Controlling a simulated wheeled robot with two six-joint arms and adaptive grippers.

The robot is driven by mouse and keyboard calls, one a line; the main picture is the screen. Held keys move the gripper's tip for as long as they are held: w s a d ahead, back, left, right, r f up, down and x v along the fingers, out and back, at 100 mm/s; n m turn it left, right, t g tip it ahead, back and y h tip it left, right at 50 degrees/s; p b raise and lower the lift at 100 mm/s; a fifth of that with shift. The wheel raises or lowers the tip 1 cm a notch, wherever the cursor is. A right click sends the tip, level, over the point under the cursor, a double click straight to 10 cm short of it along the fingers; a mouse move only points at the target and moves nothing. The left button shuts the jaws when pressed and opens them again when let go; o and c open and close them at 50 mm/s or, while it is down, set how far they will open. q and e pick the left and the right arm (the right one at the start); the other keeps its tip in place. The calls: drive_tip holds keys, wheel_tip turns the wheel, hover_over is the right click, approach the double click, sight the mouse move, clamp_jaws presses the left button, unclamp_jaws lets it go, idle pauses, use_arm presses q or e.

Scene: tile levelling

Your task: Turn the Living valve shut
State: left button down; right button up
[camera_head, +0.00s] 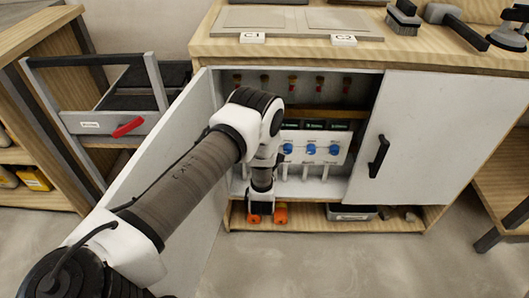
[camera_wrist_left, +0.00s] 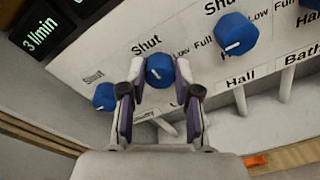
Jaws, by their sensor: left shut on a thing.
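A white manifold panel (camera_wrist_left: 276,62) with blue valve knobs sits inside the cabinet; it also shows in the head view (camera_head: 300,160). My left gripper (camera_wrist_left: 160,72) has its two fingers on either side of one blue knob (camera_wrist_left: 158,66) and is shut on it. That knob has "Shut" printed at its upper left; its name label is covered by the gripper, so I cannot read whether it says Living. To its right are the Hall knob (camera_wrist_left: 235,31) and the Bath knob (camera_wrist_left: 309,4). Another blue knob (camera_wrist_left: 104,97) is to its left. My right gripper is not in view.
A display (camera_wrist_left: 42,30) reads 3 l/min. The cabinet's left door (camera_head: 190,160) stands open beside my arm; the right door (camera_head: 425,130) has a black handle (camera_head: 378,156). White pipes run below the knobs. A grey tray (camera_head: 350,212) lies on the lower shelf.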

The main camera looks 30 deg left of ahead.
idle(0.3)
use_arm(q)
drive_tip(key=c, duration=0.8)
unclamp_jaws()
drive_tip(key=v, duration=1.2)
drive_tip(key=shift+w+r, duration=0.1)
drive_tip(key=shift+w, duration=0.05)
